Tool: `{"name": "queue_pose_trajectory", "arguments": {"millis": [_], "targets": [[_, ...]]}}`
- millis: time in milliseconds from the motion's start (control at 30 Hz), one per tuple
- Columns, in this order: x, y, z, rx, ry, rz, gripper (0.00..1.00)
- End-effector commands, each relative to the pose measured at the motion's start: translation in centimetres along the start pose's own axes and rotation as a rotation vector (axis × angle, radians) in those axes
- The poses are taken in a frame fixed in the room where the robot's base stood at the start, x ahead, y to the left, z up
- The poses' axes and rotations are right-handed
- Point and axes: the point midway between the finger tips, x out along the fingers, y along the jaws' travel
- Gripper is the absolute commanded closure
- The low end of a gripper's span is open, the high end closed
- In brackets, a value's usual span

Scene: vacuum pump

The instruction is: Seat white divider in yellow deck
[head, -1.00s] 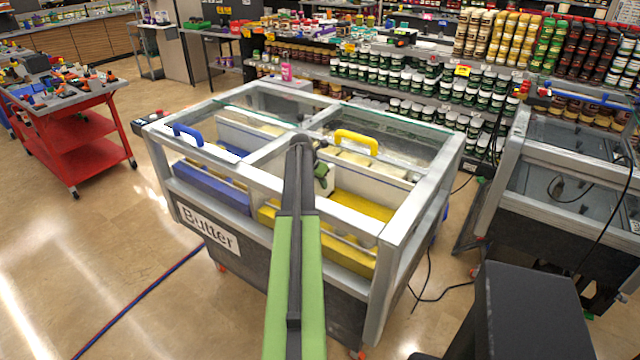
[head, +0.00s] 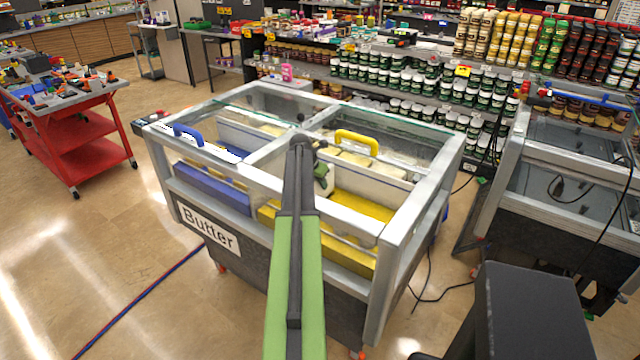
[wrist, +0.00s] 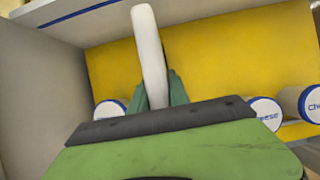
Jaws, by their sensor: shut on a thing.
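My gripper (wrist: 155,92) has its green fingers shut on a narrow white piece, seen nearly end-on, which I take to be the white divider (wrist: 148,45). The yellow deck (wrist: 225,60) fills the view behind it. I cannot tell whether the divider touches the deck. In the head view my gripper (head: 323,180) is inside the right half of the glass-topped case, partly hidden by my arm. The yellow deck (head: 362,206) lies to its right and below.
White round tubs with "Cheese" lettering (wrist: 265,112) stand close on both sides of the fingers. A white wall with a blue stripe (head: 370,178) stands behind the deck. A yellow handle (head: 357,139) and the case's grey frame (head: 375,232) are near my arm.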

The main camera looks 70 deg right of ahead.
Motion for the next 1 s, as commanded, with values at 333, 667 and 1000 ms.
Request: {"name": "queue_pose_trajectory", "arguments": {"millis": [333,667,1000], "targets": [[0.2,-0.1,0.0,0.001,0.000,-0.001,1.00],[1.0,-0.1,-0.4,0.001,0.000,-0.001,1.00],[1.8,-0.1,-0.8,0.001,0.000,0.000,1.00]]}}
